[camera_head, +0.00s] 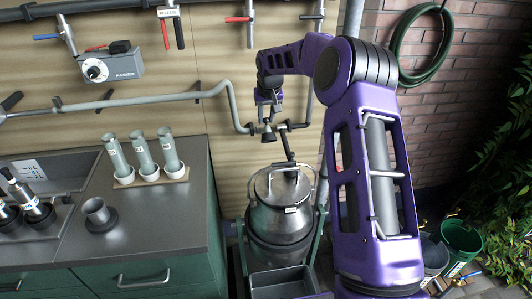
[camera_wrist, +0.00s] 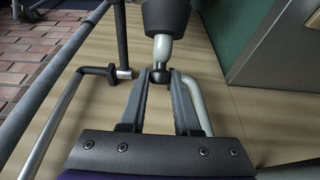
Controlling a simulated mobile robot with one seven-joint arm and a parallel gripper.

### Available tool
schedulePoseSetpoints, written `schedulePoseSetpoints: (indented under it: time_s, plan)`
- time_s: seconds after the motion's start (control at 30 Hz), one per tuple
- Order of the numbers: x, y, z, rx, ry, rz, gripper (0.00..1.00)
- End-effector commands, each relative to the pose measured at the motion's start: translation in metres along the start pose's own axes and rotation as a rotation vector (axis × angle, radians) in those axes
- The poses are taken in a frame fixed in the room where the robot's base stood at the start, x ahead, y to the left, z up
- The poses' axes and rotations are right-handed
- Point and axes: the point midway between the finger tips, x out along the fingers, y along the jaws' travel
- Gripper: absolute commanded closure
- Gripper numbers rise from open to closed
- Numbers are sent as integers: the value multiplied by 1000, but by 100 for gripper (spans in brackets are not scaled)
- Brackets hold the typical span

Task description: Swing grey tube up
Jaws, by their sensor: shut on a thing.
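The grey tube (camera_head: 150,98) runs along the wall and bends down at its right end, beside my gripper (camera_head: 266,119). In the wrist view a pale grey bent tube (camera_wrist: 198,103) passes right of my fingers and meets a black round fitting (camera_wrist: 158,76). My gripper (camera_wrist: 160,85) is closed around this fitting, with a fingertip on either side. A dark cone-shaped end piece (camera_wrist: 166,16) on a pale neck lies just beyond it. The cone (camera_head: 268,137) also shows in the head view, below my gripper. The exact grip contact is small and partly hidden.
A lidded metal churn (camera_head: 280,222) stands below my gripper in a green frame. Another bent pipe with a black collar (camera_wrist: 112,73) is near my left finger. The counter (camera_head: 155,215) at left holds several tubes and cups. A hose (camera_head: 425,45) hangs at right.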

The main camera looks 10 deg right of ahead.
Motion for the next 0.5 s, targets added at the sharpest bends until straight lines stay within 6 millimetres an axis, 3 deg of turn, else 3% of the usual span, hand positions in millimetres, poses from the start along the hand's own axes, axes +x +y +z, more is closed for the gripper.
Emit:
schedulePoseSetpoints:
  time_s: [0.23,0.5]
  plan:
    - [0,0,-2,0,2,0,100]
    - [-6,0,-20,0,3,1,100]
